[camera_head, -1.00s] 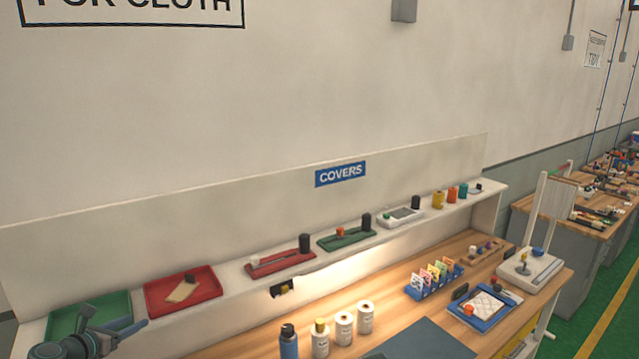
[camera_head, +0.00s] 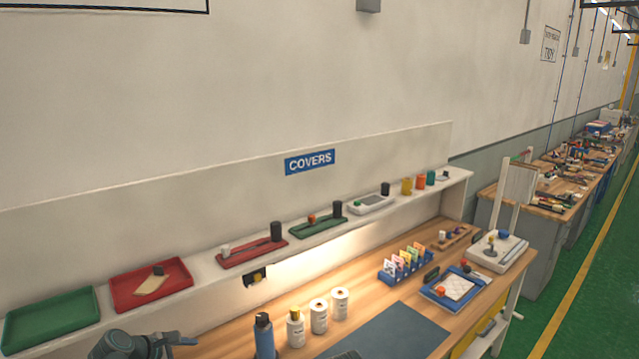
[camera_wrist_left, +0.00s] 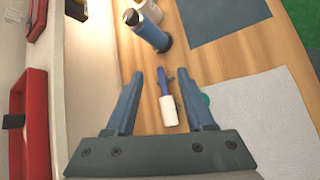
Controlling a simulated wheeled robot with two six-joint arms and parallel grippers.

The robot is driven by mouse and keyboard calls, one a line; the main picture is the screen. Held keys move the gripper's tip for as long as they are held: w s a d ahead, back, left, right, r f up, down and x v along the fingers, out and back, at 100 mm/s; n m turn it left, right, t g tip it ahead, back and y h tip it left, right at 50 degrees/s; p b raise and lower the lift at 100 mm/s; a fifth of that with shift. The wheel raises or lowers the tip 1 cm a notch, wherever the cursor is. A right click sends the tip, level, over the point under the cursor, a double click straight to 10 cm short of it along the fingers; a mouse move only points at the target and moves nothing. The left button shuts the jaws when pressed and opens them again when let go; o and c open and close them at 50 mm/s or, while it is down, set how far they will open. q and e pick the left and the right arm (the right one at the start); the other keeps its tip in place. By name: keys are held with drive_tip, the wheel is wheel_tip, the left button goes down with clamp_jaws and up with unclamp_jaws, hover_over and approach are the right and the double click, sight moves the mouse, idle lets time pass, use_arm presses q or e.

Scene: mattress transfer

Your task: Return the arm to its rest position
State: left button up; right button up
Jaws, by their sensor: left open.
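A blue bottle (camera_head: 264,336) and several white bottles stand along the bench. A green tray (camera_head: 50,320) and a red tray (camera_head: 152,284) sit on the shelf. A dark blue mat (camera_head: 392,332) lies flat. A grey cloth (camera_wrist_left: 262,122) lies right of the roller.

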use_arm(q)
drive_tip(key=s+d+f+m+g+y+b, duration=0.2)
drive_tip(key=s+d+f+m, duration=0.3)
drive_tip(key=d+m, duration=0.3)
drive_tip(key=s+d+f+m+g+y+b, duration=0.2)
drive_tip(key=s+d+f+m+g+b, duration=0.1)
drive_tip(key=s+d+f+m+b, duration=0.2)
drive_tip(key=s+d+f+m+g+y+b, duration=0.2)
drive_tip(key=s+d+f+m, duration=0.4)
drive_tip(key=d+m, duration=0.7)
wheel_tip(320, 180, down, 2)
drive_tip(key=shift+d+f+g+b, duration=0.1)
drive_tip(key=shift+d+g+b, duration=0.35)
drive_tip(key=shift+g+b, duration=0.2)
use_arm(e)
wheel_tip(320, 180, down, 12)
drive_tip(key=shift+r, duration=0.25)
